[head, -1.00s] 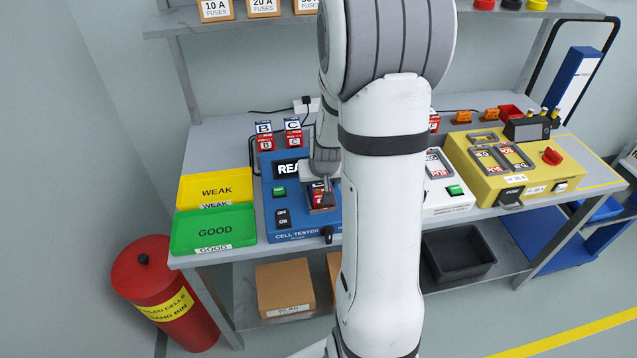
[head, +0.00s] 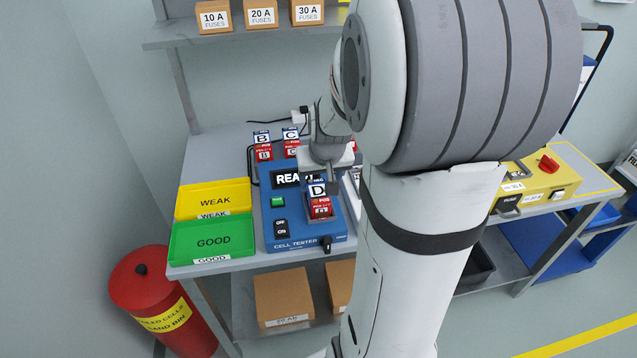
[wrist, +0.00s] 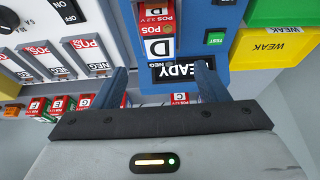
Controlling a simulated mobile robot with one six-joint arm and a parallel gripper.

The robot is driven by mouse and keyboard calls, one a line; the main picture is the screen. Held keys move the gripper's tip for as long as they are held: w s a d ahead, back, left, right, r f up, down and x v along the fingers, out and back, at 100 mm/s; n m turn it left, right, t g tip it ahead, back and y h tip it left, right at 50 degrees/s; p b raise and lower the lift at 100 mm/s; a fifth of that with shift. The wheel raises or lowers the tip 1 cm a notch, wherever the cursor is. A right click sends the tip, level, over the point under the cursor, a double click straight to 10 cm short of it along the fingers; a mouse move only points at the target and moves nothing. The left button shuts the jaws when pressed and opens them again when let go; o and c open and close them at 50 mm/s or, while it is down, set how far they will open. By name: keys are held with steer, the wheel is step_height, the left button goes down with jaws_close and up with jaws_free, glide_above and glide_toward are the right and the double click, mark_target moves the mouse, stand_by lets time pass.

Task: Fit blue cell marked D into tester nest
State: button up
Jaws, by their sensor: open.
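The cell marked D (head: 318,191) sits in the nest at the right of the blue cell tester (head: 265,225). It shows a white D label and a red POS part. It also shows in the wrist view (wrist: 159,45), in the blue housing, between and beyond the fingers. I cannot tell whether it is fully seated. My gripper (head: 327,175) is behind and above the cell. In the wrist view my gripper (wrist: 157,84) is open and empty, its two fingers apart. The tester's display (head: 290,179) is partly hidden but reads like READY.
Cells B (head: 263,150) and C (head: 291,147) stand behind the tester. A yellow WEAK tray (head: 214,201) and a green GOOD tray (head: 212,240) lie to its left. A red bin (head: 150,290) stands on the floor. My arm hides much of the bench's right side.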

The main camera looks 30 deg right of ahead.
steer(key=s+a+r+n, duration=0.1)
steer(key=s+a+r, duration=0.2)
steer(key=s+a, duration=0.3)
steer(key=s+a+r+n+g+y, duration=0.1)
steer(key=s+a+r+n, duration=0.1)
steer(key=s+a, duration=0.5)
steer(key=s+r, duration=0.1)
steer(key=s, duration=0.1)
steer(key=shift+s+a+r, duration=0.15)
steer(key=shift+s+r, duration=0.1)
steer(key=shift+s, duration=0.05)
